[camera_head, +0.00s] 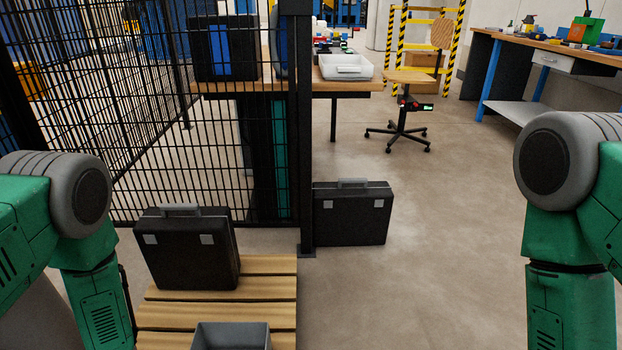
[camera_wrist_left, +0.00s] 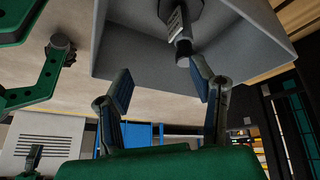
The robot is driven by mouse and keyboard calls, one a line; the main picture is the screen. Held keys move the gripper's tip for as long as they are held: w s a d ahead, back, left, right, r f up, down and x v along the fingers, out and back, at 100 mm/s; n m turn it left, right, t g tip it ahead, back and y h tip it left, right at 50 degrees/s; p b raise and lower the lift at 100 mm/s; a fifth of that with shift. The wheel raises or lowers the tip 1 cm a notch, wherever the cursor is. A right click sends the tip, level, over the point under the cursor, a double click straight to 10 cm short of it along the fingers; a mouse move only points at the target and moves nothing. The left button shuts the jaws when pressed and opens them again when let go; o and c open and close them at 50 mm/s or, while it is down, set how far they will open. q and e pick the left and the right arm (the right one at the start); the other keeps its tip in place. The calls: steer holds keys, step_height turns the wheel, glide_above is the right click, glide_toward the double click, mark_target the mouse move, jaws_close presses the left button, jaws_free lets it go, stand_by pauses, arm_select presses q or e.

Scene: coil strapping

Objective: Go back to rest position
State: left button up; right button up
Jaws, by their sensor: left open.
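My two arms come into the head view from the left and right edges and hang down, with both grippers below the frame. In the left wrist view my left gripper (camera_wrist_left: 158,82) is open, its two dark blue-grey fingers apart with nothing visibly between them. A grey bin (camera_wrist_left: 130,42) is beyond the fingertips in that view. A grey and black tool-like object (camera_wrist_left: 180,22) shows at the bin, its tip near the right-hand finger; I cannot tell whether they touch. My right gripper is not identifiable in either view.
A grey bin (camera_head: 231,335) and a black case (camera_head: 186,250) rest on a wooden pallet (camera_head: 270,278). Another black case (camera_head: 350,215) stands on the floor by the fence post (camera_head: 307,150). A chair (camera_head: 405,105) stands farther back. The floor at centre right is clear.

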arm_select(q)
steer(key=s+a+r+n+g+y, duration=0.1)
steer(key=s+r+n+y, duration=0.3)
steer(key=s, duration=0.6)
steer(key=s+a+r+n+g+y, duration=0.1)
steer(key=s+r+n, duration=0.4)
steer(key=s, duration=0.5)
step_height(320, 180, up, 17)
steer(key=w+p, duration=0.1)
steer(key=p, duration=1.7)
steer(key=shift+w, duration=0.1)
steer(key=shift+c, duration=0.3)
